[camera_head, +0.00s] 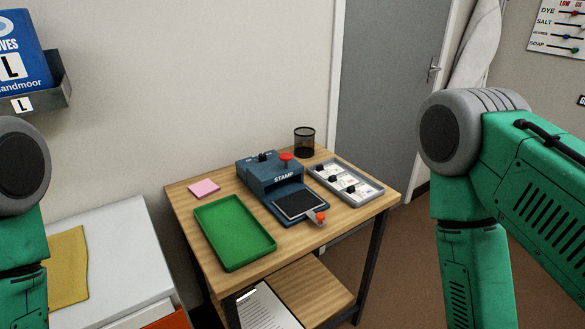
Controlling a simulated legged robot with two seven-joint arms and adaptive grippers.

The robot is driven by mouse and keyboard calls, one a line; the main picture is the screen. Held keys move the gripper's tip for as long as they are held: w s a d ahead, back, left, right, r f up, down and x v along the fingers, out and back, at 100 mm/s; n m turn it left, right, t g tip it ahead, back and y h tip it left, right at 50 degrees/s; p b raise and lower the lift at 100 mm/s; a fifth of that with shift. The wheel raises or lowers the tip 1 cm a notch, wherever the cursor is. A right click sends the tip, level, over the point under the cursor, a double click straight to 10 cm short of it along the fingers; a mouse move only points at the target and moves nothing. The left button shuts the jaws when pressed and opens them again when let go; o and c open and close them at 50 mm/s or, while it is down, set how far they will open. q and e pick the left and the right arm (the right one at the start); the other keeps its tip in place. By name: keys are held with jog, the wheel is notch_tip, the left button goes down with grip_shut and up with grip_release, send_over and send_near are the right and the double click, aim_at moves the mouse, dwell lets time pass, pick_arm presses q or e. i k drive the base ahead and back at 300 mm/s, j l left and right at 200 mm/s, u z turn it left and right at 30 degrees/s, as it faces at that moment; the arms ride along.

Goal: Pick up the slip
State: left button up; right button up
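A small pink paper square (204,188) lies flat at the back left of the wooden table; I cannot tell if it is one slip or a pad. A grey tray (374,191) at the table's right holds several whitish paper slips with black pieces on them. A white printed sheet (262,308) lies on the lower shelf, partly hidden. Only green and grey links of my two arms show, at the left and right edges. Neither gripper is in view.
A blue stamp machine (270,174) with red knobs stands mid-table, beside an empty green tray (234,232). A black mesh cup (304,141) stands at the back. A white surface (120,240) with a yellow cloth (68,268) is at left. The wooden table (290,238) has bare front space.

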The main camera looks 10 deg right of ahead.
aim_at(325, 171)
jog(key=i+l+u, duration=0.2)
jog(key=l+u, duration=0.25)
jog(key=l, duration=0.55)
jog(key=l+u, duration=0.4)
jog(key=l, duration=0.6)
